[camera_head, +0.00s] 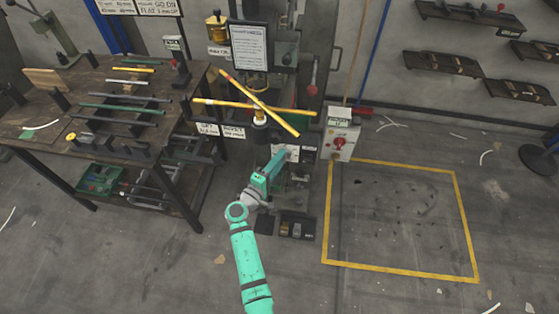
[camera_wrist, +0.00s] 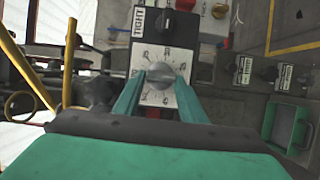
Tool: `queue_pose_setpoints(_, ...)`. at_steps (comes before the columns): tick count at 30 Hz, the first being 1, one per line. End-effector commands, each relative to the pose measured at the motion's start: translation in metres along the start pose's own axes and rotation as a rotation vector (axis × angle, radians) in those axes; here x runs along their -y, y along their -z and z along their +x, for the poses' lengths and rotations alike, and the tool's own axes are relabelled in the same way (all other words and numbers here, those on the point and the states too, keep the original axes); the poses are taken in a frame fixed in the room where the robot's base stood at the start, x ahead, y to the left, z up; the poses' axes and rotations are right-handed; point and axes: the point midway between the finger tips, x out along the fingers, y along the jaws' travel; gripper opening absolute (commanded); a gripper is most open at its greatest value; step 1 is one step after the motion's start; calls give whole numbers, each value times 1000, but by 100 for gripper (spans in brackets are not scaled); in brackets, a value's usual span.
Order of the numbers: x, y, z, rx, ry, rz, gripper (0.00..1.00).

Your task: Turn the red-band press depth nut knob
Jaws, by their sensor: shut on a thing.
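The grey knob (camera_wrist: 160,72) sits on a white dial plate (camera_wrist: 147,98) with marks around it, in the middle of the wrist view. A black panel with a "TIGHT" label (camera_wrist: 138,21) is above it. My gripper (camera_wrist: 159,80) has its two green fingers on either side of the knob, shut on it. In the head view my gripper (camera_head: 279,158) reaches the front of the press (camera_head: 284,55), at the white plate (camera_head: 291,152). The knob itself is too small or hidden to make out there. I cannot make out a red band on the press.
Yellow bars (camera_head: 258,103) cross the press above my gripper. A workbench (camera_head: 95,92) with rods stands left. A grey box with a red button (camera_head: 340,143) is right of the press. The yellow-outlined floor area (camera_head: 400,268) is clear of large objects.

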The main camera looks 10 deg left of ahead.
Motion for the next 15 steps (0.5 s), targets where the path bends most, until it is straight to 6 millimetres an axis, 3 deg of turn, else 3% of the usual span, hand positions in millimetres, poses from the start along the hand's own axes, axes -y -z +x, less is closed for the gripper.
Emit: queue_pose_setpoints(15,2,-1,0,2,-24,-62,15)
